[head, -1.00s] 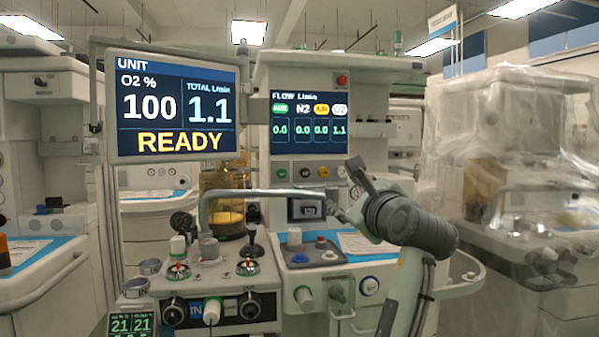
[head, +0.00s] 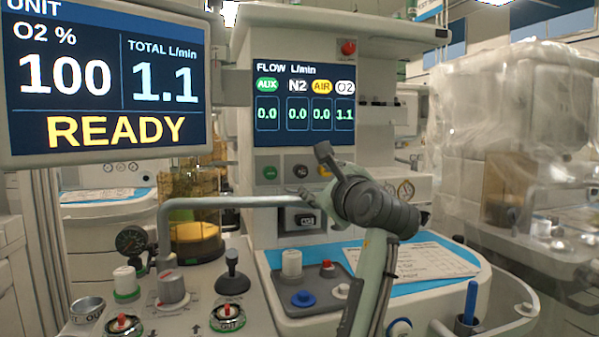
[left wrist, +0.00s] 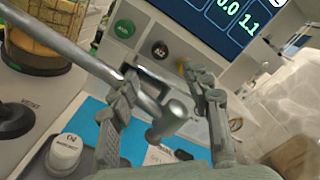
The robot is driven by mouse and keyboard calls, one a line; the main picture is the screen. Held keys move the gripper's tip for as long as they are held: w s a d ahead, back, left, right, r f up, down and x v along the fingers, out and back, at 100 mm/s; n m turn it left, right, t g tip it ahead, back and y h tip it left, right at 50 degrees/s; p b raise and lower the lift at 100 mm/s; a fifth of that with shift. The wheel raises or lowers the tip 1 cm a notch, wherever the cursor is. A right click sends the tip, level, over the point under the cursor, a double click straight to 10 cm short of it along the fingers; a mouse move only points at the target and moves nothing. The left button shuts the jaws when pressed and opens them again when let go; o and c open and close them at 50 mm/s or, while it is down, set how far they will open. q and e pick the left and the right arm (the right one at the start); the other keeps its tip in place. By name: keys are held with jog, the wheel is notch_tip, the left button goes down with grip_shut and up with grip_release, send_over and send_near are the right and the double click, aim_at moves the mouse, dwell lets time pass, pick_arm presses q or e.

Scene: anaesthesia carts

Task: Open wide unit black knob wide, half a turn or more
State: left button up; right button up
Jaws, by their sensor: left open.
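The wide unit (head: 375,60) stands ahead with its FLOW screen lit. Below the screen is a row of knobs: green, black and yellow. The black knob (head: 300,171) is in the middle of the row; it shows in the left wrist view, marked N2 (left wrist: 160,50), beyond my fingers. My left gripper (head: 314,178) is in front of this row, its fingers apart and empty. In the left wrist view the black knob lies ahead of the gap between the fingertips (left wrist: 168,84), apart from them. My right gripper is not in view.
A grey metal tube (head: 225,201) runs across to my left gripper; its rounded end (left wrist: 168,118) shows between the fingers in the left wrist view. A large READY screen (head: 105,85) hangs at left. A plastic-covered unit (head: 510,130) stands right.

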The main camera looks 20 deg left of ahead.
aim_at(302, 171)
pick_arm(q)
jog(key=x, duration=1.1)
jog(key=shift+s, duration=0.1)
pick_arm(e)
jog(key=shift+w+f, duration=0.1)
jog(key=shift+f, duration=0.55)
pick_arm(q)
grip_shut()
jog(key=shift+p, duration=0.3)
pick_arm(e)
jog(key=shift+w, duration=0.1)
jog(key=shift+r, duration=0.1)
pick_arm(q)
jog(key=shift+r+n, duration=0.1)
jog(key=shift+n, duration=0.2)
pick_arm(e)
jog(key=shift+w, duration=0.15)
